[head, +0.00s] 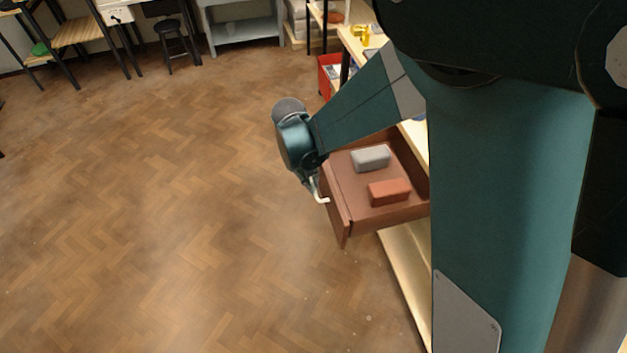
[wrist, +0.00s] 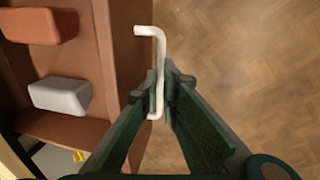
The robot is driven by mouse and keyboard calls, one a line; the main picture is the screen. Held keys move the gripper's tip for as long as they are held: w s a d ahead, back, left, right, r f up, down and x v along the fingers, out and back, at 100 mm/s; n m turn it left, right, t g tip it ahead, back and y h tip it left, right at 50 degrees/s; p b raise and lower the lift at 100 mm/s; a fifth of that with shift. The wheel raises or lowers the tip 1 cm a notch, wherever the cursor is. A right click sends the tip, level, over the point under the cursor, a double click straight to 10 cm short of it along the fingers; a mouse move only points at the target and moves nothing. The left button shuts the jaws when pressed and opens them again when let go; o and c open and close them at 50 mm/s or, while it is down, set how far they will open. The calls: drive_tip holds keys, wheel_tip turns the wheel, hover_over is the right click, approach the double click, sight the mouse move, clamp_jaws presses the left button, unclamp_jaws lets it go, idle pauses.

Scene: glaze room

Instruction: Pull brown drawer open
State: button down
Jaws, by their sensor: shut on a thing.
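The brown drawer (head: 405,213) stands well out from the wooden unit at the right of the head view, its inside showing. A grey block and a reddish-brown block lie in it. In the wrist view the drawer's front panel (wrist: 130,75) runs from top to bottom, left of centre. The white bar handle (wrist: 150,31) is on the outside of that panel. My gripper (wrist: 162,82) is shut on the handle, with one finger on each side of the bar. In the head view my wrist hides most of the handle; one end (head: 322,199) shows below it.
The grey block (head: 370,158) and the reddish-brown block (head: 389,192) lie apart on the drawer floor. A red bin (head: 325,76) stands behind my arm. A black stool (head: 174,45) is far back. The wooden floor (head: 180,200) left of the drawer is clear.

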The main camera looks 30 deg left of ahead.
drive_tip(key=c, duration=2.9)
unclamp_jaws()
drive_tip(key=shift+o, duration=0.2)
drive_tip(key=shift+r, duration=0.1)
wheel_tip(320, 180, up, 12)
drive_tip(key=s+a, duration=0.1)
drive_tip(key=shift+s+a+f, duration=0.25)
drive_tip(key=shift+s, duration=0.05)
